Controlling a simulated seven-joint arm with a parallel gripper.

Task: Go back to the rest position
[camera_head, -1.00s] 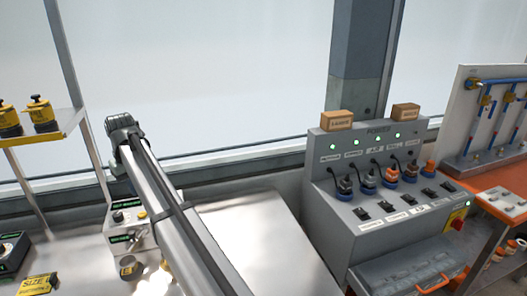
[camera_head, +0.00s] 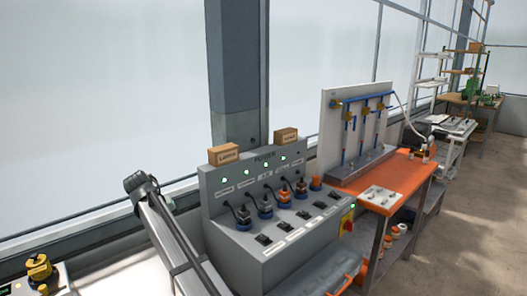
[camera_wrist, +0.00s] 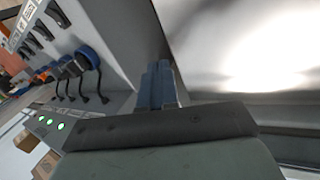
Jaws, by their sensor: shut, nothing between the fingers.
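In the wrist view my gripper (camera_wrist: 160,68) shows at the middle with its two blue-grey fingers together and nothing between them. The grey power console (camera_wrist: 120,35) is to its left in that picture, with blue plugs and black cables. A pale shiny surface is to its right. In the head view a link of my arm rises at the lower left, beside the power console (camera_head: 222,192); my gripper itself is not seen there. I cannot tell the exact gap between the fingers and the console.
The console has green lights and two small boxes (camera_head: 223,155) on top. An orange-topped bench (camera_head: 410,170) with a blue-piped white board (camera_head: 335,115) stands to its right. A yellow-topped knob (camera_head: 39,267) is at the lower left. Open floor (camera_head: 480,215) lies at the far right.

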